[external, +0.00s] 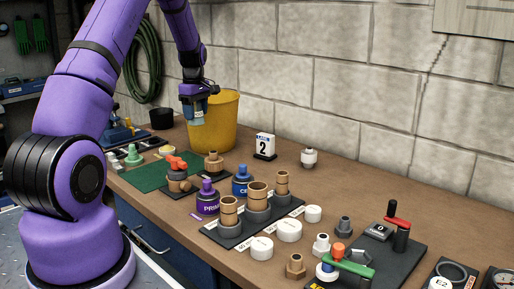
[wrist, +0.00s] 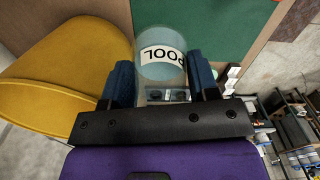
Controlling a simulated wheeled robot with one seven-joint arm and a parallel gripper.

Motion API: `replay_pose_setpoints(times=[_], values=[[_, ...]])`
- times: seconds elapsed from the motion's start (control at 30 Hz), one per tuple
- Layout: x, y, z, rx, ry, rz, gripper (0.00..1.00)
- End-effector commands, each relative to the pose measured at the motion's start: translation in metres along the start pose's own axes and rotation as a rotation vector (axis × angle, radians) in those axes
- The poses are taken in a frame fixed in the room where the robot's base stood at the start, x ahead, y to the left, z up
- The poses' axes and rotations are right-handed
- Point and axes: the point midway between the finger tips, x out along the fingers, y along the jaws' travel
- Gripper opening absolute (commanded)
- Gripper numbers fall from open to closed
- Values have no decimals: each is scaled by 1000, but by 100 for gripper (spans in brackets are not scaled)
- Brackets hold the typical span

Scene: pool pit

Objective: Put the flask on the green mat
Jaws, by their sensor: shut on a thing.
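My gripper (external: 196,100) is shut on the flask, a clear cylinder with bluish liquid and a white label reading POOL. In the wrist view the flask (wrist: 162,62) sits between the two dark fingers of my gripper (wrist: 160,76). In the external view the flask (external: 198,116) hangs below the fingers, in the air in front of the yellow bucket. The green mat (external: 144,178) lies flat on the left part of the bench, lower and left of the flask. In the wrist view the mat (wrist: 225,38) is below and beyond the flask.
The yellow bucket (external: 221,120) stands close to my gripper. A green fitting (external: 132,155) stands at the mat's far left edge, and a red-handled valve (external: 178,172) by its right side. Several bottles and fittings crowd the bench to the right. The mat's middle looks clear.

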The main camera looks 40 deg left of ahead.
Motion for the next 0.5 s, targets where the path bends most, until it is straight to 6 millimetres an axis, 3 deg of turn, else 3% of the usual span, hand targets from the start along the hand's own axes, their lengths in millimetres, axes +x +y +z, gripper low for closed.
replay_pose_setpoints(times=[0.1, 0.3, 0.5], values=[[0, -8, -32, -92, 0, 1, 30], [0, -17, -65, -195, 0, 1, 30], [33, -17, -62, -188, -1, -2, 30]])
